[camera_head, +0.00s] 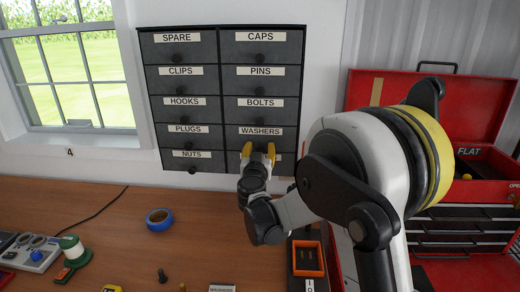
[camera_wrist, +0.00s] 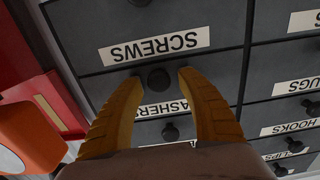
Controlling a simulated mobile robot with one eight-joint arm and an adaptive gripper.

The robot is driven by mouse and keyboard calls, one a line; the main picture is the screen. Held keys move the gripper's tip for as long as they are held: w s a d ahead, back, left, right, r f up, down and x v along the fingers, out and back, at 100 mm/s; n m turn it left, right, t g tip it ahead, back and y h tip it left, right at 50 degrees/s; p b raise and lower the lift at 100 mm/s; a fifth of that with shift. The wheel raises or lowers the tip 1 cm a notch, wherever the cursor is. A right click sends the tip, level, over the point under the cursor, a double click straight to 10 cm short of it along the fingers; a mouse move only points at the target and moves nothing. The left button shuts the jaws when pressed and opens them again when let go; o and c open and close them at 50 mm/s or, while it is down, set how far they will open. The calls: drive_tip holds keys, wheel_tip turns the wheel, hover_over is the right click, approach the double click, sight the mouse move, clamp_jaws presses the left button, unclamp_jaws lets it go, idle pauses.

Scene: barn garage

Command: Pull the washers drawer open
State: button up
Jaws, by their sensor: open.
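The washers drawer (camera_head: 288,142) is in the right column of the dark grey cabinet, fourth from the top, and looks shut. Its label reads WASHERS. My gripper (camera_head: 258,150) is in front of the drawer, with its yellow fingers pointing at it. In the wrist view, which is upside down, the dark round washers knob (camera_wrist: 158,79) lies between the tips of my open gripper (camera_wrist: 160,75). I cannot tell whether the fingers touch it. The fingers partly cover the washers label (camera_wrist: 162,109).
The screws drawer (camera_wrist: 220,55) is directly below the washers drawer. A red toolbox (camera_head: 435,95) stands to the right, behind my arm. The wooden bench (camera_head: 110,225) holds blue tape (camera_head: 159,219), a green spool (camera_head: 72,246) and an orange tray (camera_head: 308,259).

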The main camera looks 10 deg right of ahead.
clamp_jaws()
drive_tip(key=b+v, duration=0.1)
drive_tip(key=v, duration=1)
drive_tip(key=shift+s, duration=0.3)
drive_tip(key=shift+r, duration=0.1)
unclamp_jaws()
drive_tip(key=shift+a, duration=0.1)
